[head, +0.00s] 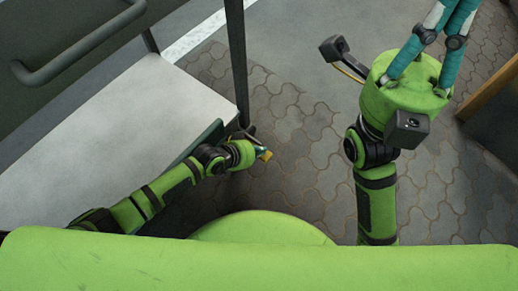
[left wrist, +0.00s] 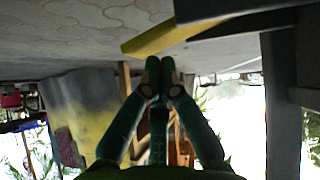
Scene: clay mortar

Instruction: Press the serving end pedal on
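A yellow pedal (left wrist: 155,38) shows in the left wrist view on a dark bar, just beyond my left fingertips. In the head view a small yellow piece (head: 266,156), apparently the same pedal, sits low by the foot of a dark post. My left gripper (left wrist: 160,62) has its teal fingers drawn together at the tips, with nothing seen between them. In the head view it reaches the yellow piece, largely hidden by its wrist. Whether it touches the pedal I cannot tell. My right gripper (head: 455,25) points up at the top right; its fingertips are outside the frame.
A pale counter (head: 90,130) with a dark frame and a grey rail (head: 80,45) stands at the left. The dark post (head: 238,65) rises at its corner. Paving (head: 300,130) lies clear between my arms. A wooden-edged dark object (head: 495,95) is at the right.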

